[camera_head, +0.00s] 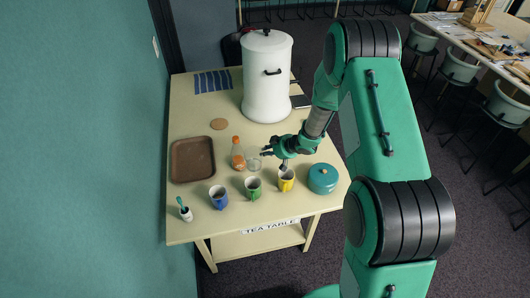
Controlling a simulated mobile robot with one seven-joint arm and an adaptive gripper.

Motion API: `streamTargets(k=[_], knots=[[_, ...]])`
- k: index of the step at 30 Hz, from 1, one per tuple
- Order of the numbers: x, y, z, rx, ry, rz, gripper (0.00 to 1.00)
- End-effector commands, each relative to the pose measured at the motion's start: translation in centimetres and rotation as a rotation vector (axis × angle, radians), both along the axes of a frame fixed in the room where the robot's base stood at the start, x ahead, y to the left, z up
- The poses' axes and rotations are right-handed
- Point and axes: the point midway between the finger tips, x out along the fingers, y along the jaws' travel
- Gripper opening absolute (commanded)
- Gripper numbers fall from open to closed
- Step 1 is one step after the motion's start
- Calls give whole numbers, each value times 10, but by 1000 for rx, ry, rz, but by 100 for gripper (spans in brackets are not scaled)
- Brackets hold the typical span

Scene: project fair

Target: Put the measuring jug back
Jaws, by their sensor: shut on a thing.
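The measuring jug (253,164) looks like a small clear vessel on the tea table (186,225), just right of an orange bottle (238,155). My gripper (267,152) reaches in from the right at the jug's upper right side and is shut on it, as far as this small view shows. The jug looks upright. I cannot tell whether its base touches the table. The fingers are small and partly merge with the clear jug.
A blue mug (218,199), a green mug (253,190) and a yellow mug (286,182) stand in front. A teal pot (322,179) is at right, a brown tray (192,161) at left, a white urn (266,85) behind. A cork coaster (219,124) lies behind the bottle.

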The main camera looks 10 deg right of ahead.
Motion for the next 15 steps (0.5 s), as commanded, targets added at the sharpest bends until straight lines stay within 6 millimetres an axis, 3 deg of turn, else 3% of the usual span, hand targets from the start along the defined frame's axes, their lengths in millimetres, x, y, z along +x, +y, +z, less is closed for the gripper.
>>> streamTargets(k=[15], knots=[[0,-66,-13,-2,2,-131,0]])
